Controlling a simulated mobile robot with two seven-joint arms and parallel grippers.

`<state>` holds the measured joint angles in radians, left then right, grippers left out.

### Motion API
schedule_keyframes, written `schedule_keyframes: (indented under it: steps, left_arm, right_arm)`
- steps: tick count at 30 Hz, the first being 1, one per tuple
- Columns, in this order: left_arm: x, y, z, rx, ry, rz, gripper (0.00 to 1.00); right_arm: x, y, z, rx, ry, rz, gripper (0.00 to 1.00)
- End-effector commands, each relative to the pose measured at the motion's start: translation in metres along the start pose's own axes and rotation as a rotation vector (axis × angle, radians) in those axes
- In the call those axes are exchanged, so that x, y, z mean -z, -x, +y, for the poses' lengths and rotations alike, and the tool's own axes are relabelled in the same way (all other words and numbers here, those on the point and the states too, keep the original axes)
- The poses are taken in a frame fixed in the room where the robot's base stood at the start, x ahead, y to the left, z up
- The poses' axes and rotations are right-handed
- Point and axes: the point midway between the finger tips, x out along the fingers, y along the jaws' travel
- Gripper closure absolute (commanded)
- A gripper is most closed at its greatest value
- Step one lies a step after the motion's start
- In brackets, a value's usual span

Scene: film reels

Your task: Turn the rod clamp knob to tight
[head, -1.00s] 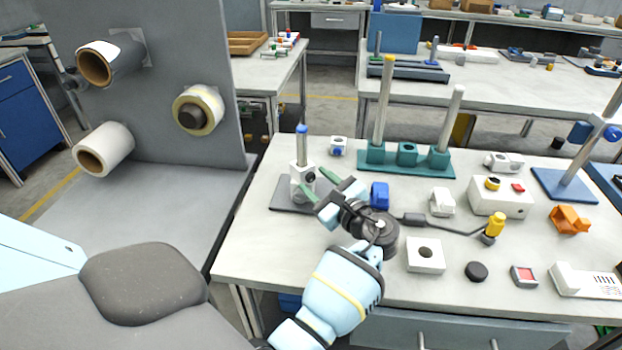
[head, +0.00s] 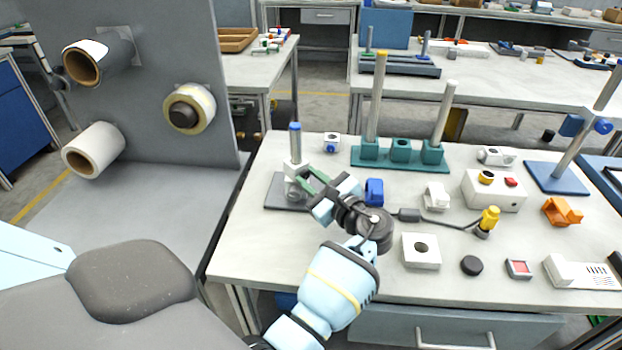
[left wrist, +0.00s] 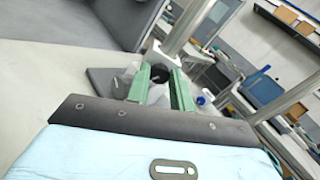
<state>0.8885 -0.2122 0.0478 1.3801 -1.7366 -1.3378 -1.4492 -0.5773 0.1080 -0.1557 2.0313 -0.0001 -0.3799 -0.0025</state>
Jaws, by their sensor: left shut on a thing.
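The rod clamp (head: 294,167) is a white block on an upright rod (head: 295,142) with a blue top, standing on a dark grey base plate (head: 275,192) at the table's left side. My left gripper (head: 301,180) has green fingers that reach the clamp from the right and front and hide its lower part in the head view. In the left wrist view the black clamp knob (left wrist: 160,73) shows between the two green fingertips, and the gripper is shut on it. The knob's turn angle cannot be read. My right gripper is not in view.
A blue block (head: 374,191) stands close right of my left wrist. Behind it is a teal stand (head: 401,150) with tall posts. A white block with a hole (head: 421,251) lies right of my arm. A grey panel (head: 190,50) with rolls rises at left.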

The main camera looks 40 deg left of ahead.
Motion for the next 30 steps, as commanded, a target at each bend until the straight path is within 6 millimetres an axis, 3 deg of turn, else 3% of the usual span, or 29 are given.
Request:
schedule_keyframes:
  steps: [18,30]
  left_arm:
    - [-0.007,-0.001,-0.004,-0.001,-0.371,-0.002,1.0]
    - [-0.002,0.0,-0.003,0.0,-0.572,-0.002,1.0]
  right_arm:
    - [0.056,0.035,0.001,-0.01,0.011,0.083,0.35]
    - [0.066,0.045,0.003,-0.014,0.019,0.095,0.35]
